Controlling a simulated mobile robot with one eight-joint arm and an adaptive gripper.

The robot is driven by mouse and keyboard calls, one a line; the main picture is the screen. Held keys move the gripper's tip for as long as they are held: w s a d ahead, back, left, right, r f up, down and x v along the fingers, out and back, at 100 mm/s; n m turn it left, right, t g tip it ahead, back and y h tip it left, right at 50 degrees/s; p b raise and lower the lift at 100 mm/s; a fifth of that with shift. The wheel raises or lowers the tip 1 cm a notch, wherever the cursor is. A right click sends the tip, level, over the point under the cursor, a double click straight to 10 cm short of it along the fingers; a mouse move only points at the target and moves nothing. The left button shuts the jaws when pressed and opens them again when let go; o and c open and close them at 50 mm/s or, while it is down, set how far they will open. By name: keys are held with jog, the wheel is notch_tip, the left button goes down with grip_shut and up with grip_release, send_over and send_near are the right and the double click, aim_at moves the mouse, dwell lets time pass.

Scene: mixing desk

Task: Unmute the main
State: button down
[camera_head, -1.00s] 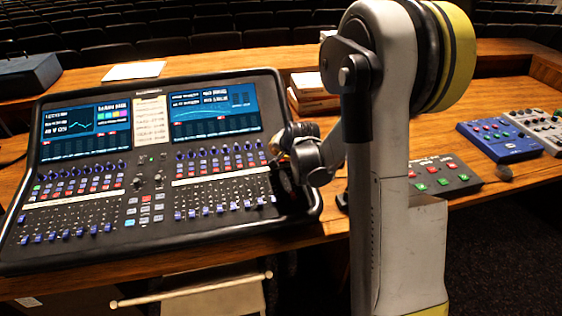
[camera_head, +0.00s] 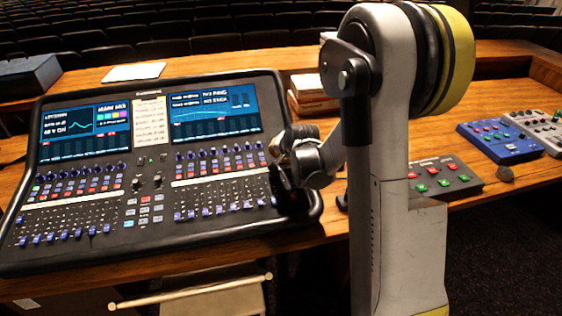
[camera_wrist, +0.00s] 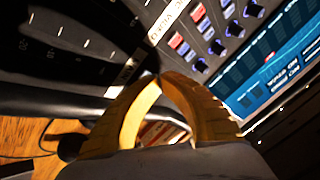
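The mixing desk (camera_head: 150,200) lies on the wooden table with two lit screens along its top. Rows of blue knobs, red and white buttons and blue-capped faders run across both halves. My gripper (camera_head: 284,172) is at the desk's right edge, partly hidden by its own wrist in the head view. In the wrist view, my gripper's yellow fingers (camera_wrist: 157,78) meet at the tips, with nothing seen between them. The tips point at the desk beside a white label strip (camera_wrist: 165,22); red buttons (camera_wrist: 177,41) lie just beyond. I cannot tell which button is the main mute, or whether the tips touch.
To the right are a dark box with red and green buttons (camera_head: 440,177), a blue pedal-like box (camera_head: 500,142) and a grey mixer (camera_head: 538,128). A paper (camera_head: 134,72) lies at the back left.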

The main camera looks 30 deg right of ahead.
jog(key=shift+r+p, duration=0.45)
jog(key=shift+r, duration=0.3)
jog(key=shift+s+a+r+p, duration=0.1)
jog(key=shift+s+r+p, duration=0.05)
jog(key=shift+r+p, duration=0.95)
jog(key=shift+s+r+p, duration=0.15)
jog(key=shift+r+p, duration=0.55)
jog(key=shift+r, duration=0.75)
